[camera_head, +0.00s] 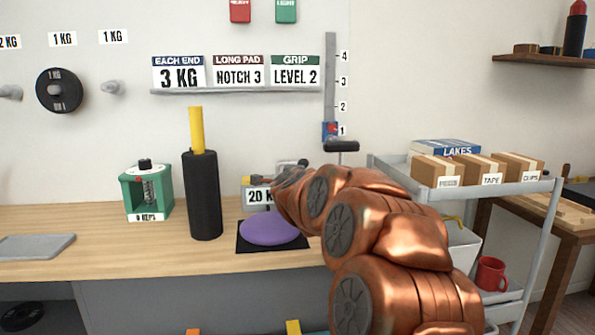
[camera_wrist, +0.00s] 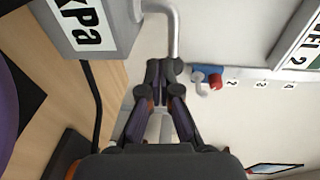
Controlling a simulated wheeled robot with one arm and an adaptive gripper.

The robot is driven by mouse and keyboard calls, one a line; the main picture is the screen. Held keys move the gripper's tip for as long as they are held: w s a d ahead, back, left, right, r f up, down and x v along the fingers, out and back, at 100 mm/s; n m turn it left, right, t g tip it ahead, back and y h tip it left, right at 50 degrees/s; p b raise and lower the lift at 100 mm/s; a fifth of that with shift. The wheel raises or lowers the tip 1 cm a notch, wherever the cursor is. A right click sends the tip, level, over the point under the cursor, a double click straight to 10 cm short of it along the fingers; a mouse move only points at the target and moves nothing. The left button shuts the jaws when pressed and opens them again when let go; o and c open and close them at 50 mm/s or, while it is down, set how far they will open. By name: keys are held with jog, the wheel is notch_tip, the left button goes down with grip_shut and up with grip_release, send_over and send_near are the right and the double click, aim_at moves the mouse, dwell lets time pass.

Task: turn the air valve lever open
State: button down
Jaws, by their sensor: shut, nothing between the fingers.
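A purple disc (camera_head: 268,230) on a black pad lies in front of the box. A black cylinder with a yellow top (camera_head: 203,195) and a green spring stand (camera_head: 147,192) are to the left. A wall slider (camera_head: 330,131) is above; a grey trolley (camera_head: 470,187) stands right.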

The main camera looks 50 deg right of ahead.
jog(key=p+v, duration=0.3)
jog(key=v, duration=0.7)
jog(key=shift+a, duration=0.35)
